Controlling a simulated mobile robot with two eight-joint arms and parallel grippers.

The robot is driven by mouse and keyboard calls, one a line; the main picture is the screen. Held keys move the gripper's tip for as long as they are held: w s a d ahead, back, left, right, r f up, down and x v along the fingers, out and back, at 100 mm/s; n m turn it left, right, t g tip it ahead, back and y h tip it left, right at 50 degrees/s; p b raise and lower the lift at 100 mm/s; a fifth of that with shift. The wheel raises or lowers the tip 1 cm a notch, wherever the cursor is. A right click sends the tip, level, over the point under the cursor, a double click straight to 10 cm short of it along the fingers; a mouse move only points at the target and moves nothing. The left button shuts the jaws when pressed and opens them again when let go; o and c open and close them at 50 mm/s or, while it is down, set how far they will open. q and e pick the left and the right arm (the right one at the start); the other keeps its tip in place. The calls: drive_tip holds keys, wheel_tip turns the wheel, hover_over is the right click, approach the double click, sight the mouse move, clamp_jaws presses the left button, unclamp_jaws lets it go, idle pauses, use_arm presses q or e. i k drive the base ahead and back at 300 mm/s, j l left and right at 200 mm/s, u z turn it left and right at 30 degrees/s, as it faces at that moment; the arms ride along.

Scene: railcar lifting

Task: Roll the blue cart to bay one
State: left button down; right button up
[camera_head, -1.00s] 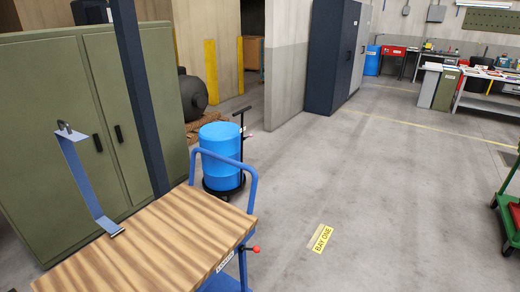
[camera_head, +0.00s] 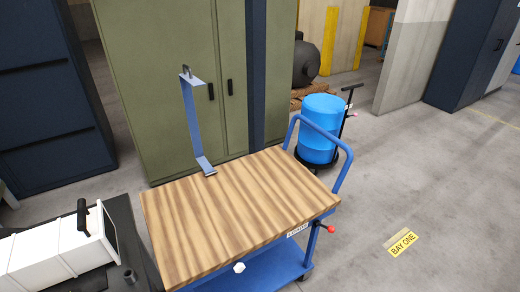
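The blue cart (camera_head: 268,268) has a striped wooden top (camera_head: 235,215) and a blue tubular push handle (camera_head: 345,165) at its right end. A red knob (camera_head: 331,229) sticks out on its right side, and a small label is on its edge. The cart stands in front of the green cabinet. The yellow BAY ONE sign (camera_head: 403,242) lies on the floor to the right of the cart, clear of it. Neither of my grippers is in view.
A blue drum (camera_head: 320,130) on a dark dolly stands behind the handle. A bent blue strip (camera_head: 191,120) rises at the top's back edge. A white case (camera_head: 55,245) with a black handle is at lower left. Floor around the sign is clear.

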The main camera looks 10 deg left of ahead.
sight(249, 212)
drive_tip(key=i+l+u, duration=0.2)
drive_tip(key=u, duration=0.15)
drive_tip(key=i+l+u, duration=0.1)
drive_tip(key=l+u, duration=0.25)
drive_tip(key=i+l+u, duration=0.15)
drive_tip(key=u, duration=0.25)
drive_tip(key=i+l+u, duration=0.1)
drive_tip(key=l+u, duration=0.15)
drive_tip(key=l, duration=0.3)
drive_tip(key=l+u, duration=0.25)
drive_tip(key=l, duration=0.3)
drive_tip(key=i+l, duration=0.1)
drive_tip(key=l, duration=1.1)
drive_tip(key=l+u, duration=0.15)
drive_tip(key=l, duration=1.05)
drive_tip(key=k+l+u, duration=0.1)
drive_tip(key=l, duration=0.15)
